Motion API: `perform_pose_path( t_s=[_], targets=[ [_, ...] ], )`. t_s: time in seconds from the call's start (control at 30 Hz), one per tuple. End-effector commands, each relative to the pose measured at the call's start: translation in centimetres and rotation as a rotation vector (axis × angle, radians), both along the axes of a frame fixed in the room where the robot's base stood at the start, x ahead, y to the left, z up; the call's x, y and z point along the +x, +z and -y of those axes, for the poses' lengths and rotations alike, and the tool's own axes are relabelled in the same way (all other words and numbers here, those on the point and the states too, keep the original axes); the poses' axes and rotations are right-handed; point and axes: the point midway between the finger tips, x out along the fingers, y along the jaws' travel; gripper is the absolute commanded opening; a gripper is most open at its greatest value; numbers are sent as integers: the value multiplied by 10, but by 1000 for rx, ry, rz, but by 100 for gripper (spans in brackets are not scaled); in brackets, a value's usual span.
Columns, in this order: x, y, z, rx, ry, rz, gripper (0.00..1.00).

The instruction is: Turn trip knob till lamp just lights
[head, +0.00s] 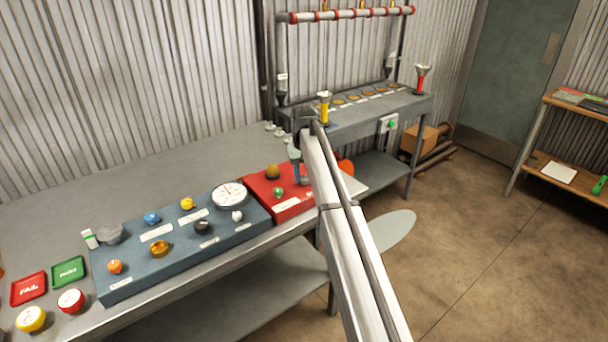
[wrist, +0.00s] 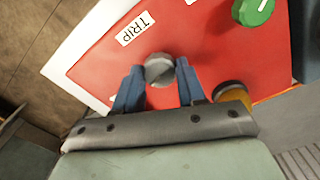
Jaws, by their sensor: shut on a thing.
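The trip knob (wrist: 159,70) is a grey round knob on a red panel (wrist: 100,62), beside a white TRIP label (wrist: 135,29). My gripper (wrist: 160,78) is shut on it, with one blue finger on each side. An amber dome (head: 273,171), apparently the lamp, sits at the back of this box and looks dull. Its amber side also shows in the wrist view (wrist: 233,94), partly hidden by my gripper.
A green knob (head: 278,191) is on the red box's front left. A blue panel (head: 180,245) with several knobs and a round dial (head: 229,195) stands to the left. Behind is a bench (head: 365,122) with a pipe frame. An orange-red round thing (head: 346,167) shows beside my arm.

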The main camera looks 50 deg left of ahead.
Motion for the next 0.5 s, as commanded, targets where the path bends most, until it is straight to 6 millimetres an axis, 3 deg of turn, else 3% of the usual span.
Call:
perform_pose_path(
  t_s=[0.2,0.23,0.5],
  targets=[
    [1,1,-1,2,1,1,9],
    [1,1,-1,2,1,1,41],
    [0,0,-1,1,1,0,66]
  ],
)
